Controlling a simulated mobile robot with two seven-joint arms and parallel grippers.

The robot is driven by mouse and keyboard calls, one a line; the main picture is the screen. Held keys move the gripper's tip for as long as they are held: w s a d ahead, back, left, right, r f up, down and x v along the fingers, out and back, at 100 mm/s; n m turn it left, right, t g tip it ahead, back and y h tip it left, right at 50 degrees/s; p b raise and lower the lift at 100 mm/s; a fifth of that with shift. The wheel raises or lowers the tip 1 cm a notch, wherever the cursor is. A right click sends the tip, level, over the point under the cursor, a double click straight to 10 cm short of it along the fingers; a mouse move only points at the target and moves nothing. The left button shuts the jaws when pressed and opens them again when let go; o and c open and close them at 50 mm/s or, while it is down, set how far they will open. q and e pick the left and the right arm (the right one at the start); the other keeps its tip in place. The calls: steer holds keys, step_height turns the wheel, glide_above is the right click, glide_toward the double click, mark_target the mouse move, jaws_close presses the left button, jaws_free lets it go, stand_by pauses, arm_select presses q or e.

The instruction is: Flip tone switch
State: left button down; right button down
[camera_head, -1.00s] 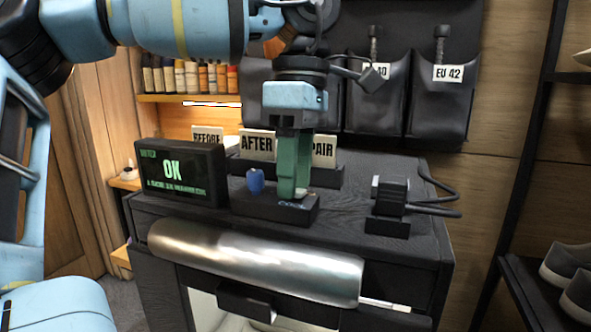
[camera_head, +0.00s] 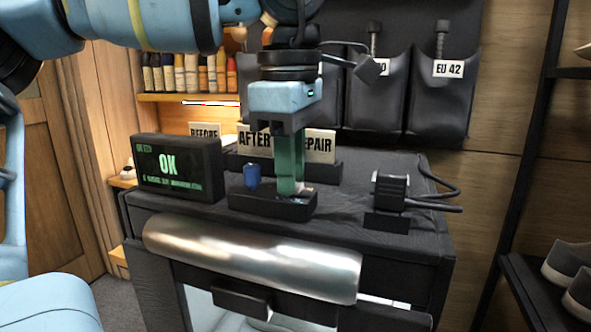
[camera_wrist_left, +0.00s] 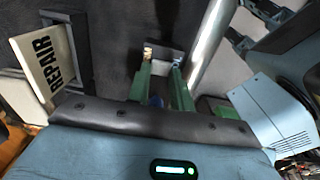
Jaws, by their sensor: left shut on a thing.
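The small black control box (camera_head: 245,203) lies on the dark cabinet top, with a blue knob (camera_head: 252,176) at its left. My left gripper (camera_head: 290,190) points down at the right part of the box, its green fingers at the box's top. It is shut on the tone switch, which the fingertips mostly hide; a small pale part shows beside them. My right gripper is in neither view.
A display reading OK (camera_head: 178,168) stands left of the box. Signs (camera_head: 320,147) stand in a holder behind it. A black device with a cable (camera_head: 391,190) stands to the right. A shiny metal cylinder (camera_head: 250,262) runs along the cabinet front.

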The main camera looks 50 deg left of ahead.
arm_select(q)
steer(key=shift+s+d+t+y+b, duration=0.1)
steer(key=shift+s+t+y+b, duration=0.25)
steer(key=shift+t, duration=0.35)
steer(key=c, duration=1.2)
jaws_free()
steer(key=shift+w, duration=0.1)
steer(key=shift+c, duration=0.2)
step_height(320, 180, up, 8)
steer(key=s, duration=0.1)
steer(key=shift+d+f+p, duration=0.15)
steer(key=shift+d+p, duration=0.15)
steer(key=shift+s+f, duration=0.1)
